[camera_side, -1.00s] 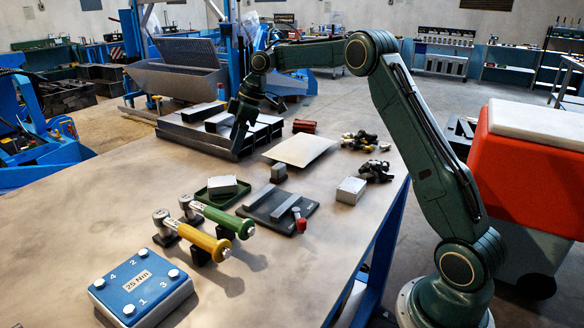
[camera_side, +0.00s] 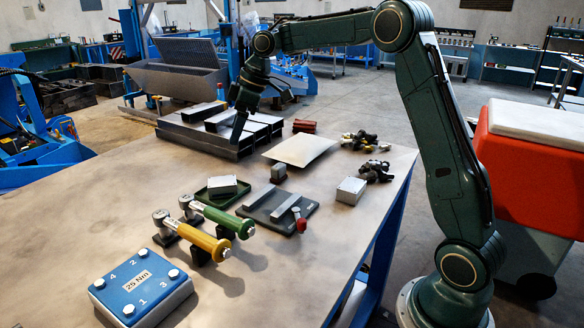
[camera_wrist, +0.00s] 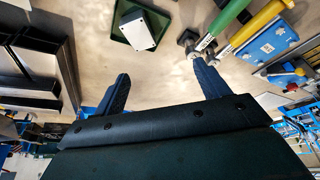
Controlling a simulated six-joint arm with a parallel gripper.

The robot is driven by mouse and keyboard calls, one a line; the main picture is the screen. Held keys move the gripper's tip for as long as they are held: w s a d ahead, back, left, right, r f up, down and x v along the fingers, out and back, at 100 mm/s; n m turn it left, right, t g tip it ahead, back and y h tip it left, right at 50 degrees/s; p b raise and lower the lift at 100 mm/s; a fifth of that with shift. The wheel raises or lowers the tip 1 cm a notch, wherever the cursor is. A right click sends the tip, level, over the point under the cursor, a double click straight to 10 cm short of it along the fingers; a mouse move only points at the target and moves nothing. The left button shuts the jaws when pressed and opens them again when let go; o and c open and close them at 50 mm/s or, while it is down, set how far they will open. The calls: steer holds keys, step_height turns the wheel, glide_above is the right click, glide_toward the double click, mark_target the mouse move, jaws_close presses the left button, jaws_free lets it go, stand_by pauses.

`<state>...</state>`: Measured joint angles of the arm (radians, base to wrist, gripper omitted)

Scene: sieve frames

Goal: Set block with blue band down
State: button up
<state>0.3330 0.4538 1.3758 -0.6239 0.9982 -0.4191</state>
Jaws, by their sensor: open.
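My gripper (camera_side: 239,128) is over the right part of a dark metal rack (camera_side: 190,140) with open bays. In the wrist view its two fingers (camera_wrist: 160,78) are wide apart with nothing between them. A long grey block (camera_side: 203,112) and a second one (camera_side: 222,119) lie on top of the rack. I cannot make out a blue band on any block, and the insides of the bays are partly hidden. A pale grey block (camera_side: 222,185) sits in a green tray (camera_side: 206,196); it also shows in the wrist view (camera_wrist: 137,29).
Nearby are a flat pale plate (camera_side: 299,150), a dark fixture (camera_side: 262,208) with a small upright block (camera_side: 278,172), and a grey box (camera_side: 351,190). Yellow (camera_side: 203,240) and green (camera_side: 215,215) handled tools and a blue torque box (camera_side: 140,287) stand in front.

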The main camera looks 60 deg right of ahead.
steer(key=s+a+r+m+t+h, duration=0.1)
steer(key=s+a+r+m, duration=0.2)
steer(key=s, duration=0.6)
steer(key=s+a+r+m, duration=0.1)
steer(key=s+a+r, duration=0.3)
steer(key=s, duration=0.5)
steer(key=s+f+m, duration=0.1)
steer(key=s+f, duration=0.2)
steer(key=s, duration=0.5)
steer(key=s+f+m+t+h, duration=0.1)
steer(key=s+f+m, duration=0.1)
steer(key=s, duration=0.7)
steer(key=shift+s+a+f+m+h, duration=0.25)
steer(key=shift+a+f, duration=0.2)
steer(key=shift+f, duration=0.45)
steer(key=shift+w, duration=0.1)
